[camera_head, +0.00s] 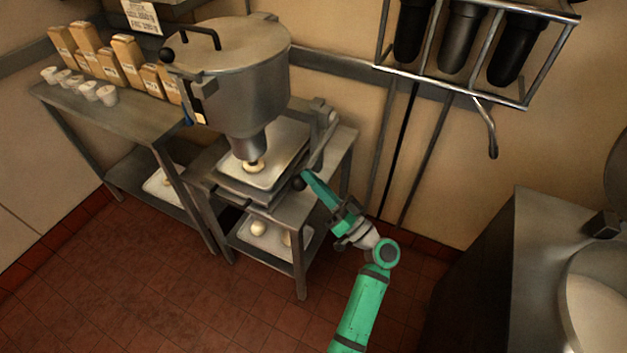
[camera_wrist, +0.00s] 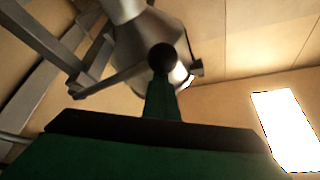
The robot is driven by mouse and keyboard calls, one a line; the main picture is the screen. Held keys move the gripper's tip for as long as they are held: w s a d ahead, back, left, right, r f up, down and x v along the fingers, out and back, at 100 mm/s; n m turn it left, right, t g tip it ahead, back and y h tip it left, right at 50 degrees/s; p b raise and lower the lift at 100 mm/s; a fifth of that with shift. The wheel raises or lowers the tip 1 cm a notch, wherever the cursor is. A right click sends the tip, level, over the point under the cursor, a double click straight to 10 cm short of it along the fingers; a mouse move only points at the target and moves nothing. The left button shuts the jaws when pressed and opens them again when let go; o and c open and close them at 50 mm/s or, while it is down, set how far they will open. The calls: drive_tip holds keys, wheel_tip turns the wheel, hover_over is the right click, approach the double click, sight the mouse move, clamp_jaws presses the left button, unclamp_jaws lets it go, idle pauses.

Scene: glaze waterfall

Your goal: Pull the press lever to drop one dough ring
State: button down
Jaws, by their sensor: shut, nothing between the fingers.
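The dough press (camera_head: 240,75) is a big lidded steel hopper with a nozzle pointing down. A pale dough ring (camera_head: 253,167) shows just below the nozzle, over a tray (camera_head: 262,182); whether it touches the tray is unclear. The press lever (camera_head: 322,148) slants down on the press's right side and ends in a dark ball knob (camera_head: 299,183). The knob also shows in the wrist view (camera_wrist: 162,57), at the tip of the green fingers. My gripper (camera_head: 308,177) is shut and empty, its tip at the knob; contact cannot be told.
A side table with several paper bags (camera_head: 110,65) and white cups (camera_head: 88,89) stands at left. A lower shelf tray (camera_head: 262,240) holds pale dough pieces. A wall rack (camera_head: 450,75) hangs at upper right. A steel machine (camera_head: 540,250) fills the right. The front floor is clear.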

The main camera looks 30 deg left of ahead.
drive_tip(key=d+f, duration=0.1)
drive_tip(key=d, duration=0.8)
drive_tip(key=shift+w+d, duration=0.15)
drive_tip(key=shift+d, duration=0.15)
idle(1.0)
